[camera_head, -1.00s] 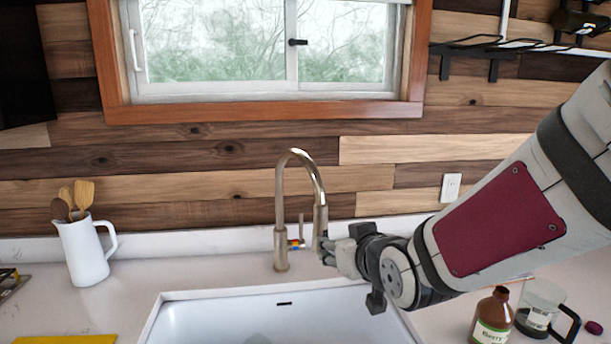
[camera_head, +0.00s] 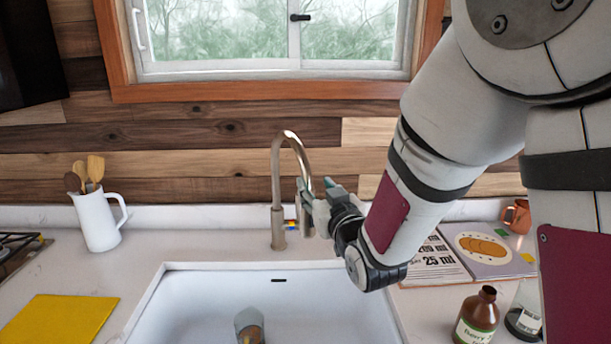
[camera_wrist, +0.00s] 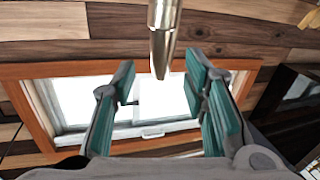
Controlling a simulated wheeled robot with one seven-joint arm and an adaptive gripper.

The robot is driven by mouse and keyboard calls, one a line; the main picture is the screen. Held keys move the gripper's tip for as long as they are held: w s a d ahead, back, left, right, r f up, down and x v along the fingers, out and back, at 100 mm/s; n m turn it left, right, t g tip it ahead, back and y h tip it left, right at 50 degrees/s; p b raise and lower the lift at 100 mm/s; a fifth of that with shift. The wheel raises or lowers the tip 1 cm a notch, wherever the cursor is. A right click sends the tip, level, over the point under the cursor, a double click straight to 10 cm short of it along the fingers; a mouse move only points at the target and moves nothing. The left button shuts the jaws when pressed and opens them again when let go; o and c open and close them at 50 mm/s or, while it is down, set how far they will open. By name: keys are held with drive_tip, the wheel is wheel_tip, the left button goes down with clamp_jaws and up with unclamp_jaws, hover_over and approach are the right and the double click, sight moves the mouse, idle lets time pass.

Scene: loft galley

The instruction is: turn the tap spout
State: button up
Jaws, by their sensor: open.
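The tap (camera_head: 277,190) is a brushed-metal gooseneck standing behind the sink, its spout (camera_head: 305,165) arching to the right. My gripper (camera_head: 316,186) is at the hanging end of the spout and partly hides it. In the wrist view the spout end (camera_wrist: 163,40) shows at the top, between the two teal-padded fingers and beyond their tips. The gripper also shows in the wrist view (camera_wrist: 157,75), open with a wide gap and nothing held. I cannot tell whether a finger touches the spout.
The white sink (camera_head: 200,300) holds a glass (camera_head: 249,325). A brown bottle (camera_head: 477,318), an open book (camera_head: 480,252) and an orange mug (camera_head: 517,216) are at the right. A white jug with utensils (camera_head: 97,220) and a yellow cloth (camera_head: 58,318) are at the left.

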sight(308, 176)
drive_tip(key=x, duration=0.8)
clamp_jaws()
